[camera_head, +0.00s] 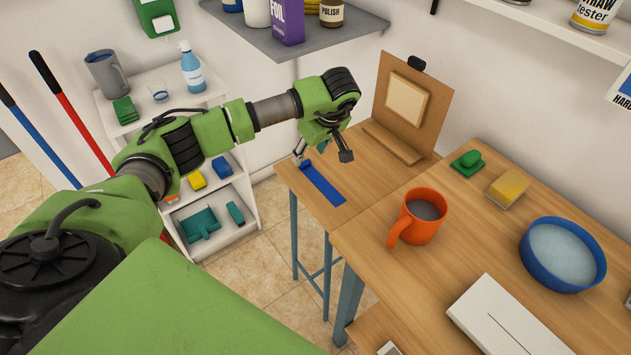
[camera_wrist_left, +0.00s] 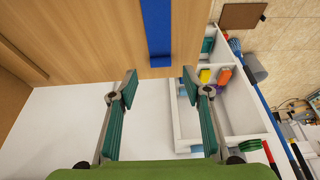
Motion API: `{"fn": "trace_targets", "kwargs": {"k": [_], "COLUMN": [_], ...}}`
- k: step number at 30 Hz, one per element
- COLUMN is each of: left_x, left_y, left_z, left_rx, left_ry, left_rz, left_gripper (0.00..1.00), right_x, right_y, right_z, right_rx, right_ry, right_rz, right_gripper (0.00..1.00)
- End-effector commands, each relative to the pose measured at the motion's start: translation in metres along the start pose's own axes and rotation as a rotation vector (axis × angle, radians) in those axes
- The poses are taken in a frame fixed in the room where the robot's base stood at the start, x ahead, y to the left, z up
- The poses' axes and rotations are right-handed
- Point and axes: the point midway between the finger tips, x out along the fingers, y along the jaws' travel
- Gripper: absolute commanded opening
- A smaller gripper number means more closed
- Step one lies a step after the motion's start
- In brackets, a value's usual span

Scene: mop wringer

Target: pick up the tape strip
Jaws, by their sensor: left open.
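The blue tape strip (camera_head: 323,186) lies flat on the narrow wooden side table (camera_head: 360,183), near its left edge. In the left wrist view the strip (camera_wrist_left: 156,28) runs down from the top of the picture to near the table edge, ahead of the fingers. My left gripper (camera_head: 324,153) is above the table by the far end of the strip. In the left wrist view the gripper (camera_wrist_left: 160,82) has its two fingers wide apart with nothing between them. My right gripper is not in view.
A corkboard stand (camera_head: 432,110) is at the back of the side table. An orange mug (camera_head: 419,216), a blue bowl (camera_head: 562,254) and a yellow sponge (camera_head: 508,188) stand on the larger table. A white shelf unit (camera_head: 246,186) stands left of the side table. A grey shelf (camera_head: 330,38) hangs above.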

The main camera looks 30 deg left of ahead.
Motion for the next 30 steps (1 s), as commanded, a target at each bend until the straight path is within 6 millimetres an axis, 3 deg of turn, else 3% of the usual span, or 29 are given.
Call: {"fn": "trace_targets", "kwargs": {"k": [4, 12, 20, 24, 30], "left_x": [0.015, 0.05, 0.05, 0.05, 0.05], "left_y": [-0.001, 0.0, 0.0, 0.0, 0.0], "left_z": [0.0, -0.001, -0.003, -0.003, -0.003], "left_rx": [-0.001, -0.002, 0.0, 0.0, 0.0], "left_ry": [0.0, 0.0, 0.001, 0.001, 0.001], "left_rz": [-0.003, -0.001, 0.0, 0.0, 0.0], "left_gripper": [0.44, 0.44, 0.44, 0.18, 0.17], "right_x": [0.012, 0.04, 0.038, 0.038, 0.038], "right_y": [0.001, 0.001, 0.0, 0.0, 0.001], "right_z": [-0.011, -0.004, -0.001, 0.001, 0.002], "right_rx": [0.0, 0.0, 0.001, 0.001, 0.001], "right_ry": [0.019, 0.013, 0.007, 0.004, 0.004], "right_rz": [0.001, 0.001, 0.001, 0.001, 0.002], "right_gripper": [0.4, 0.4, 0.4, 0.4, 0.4]}}
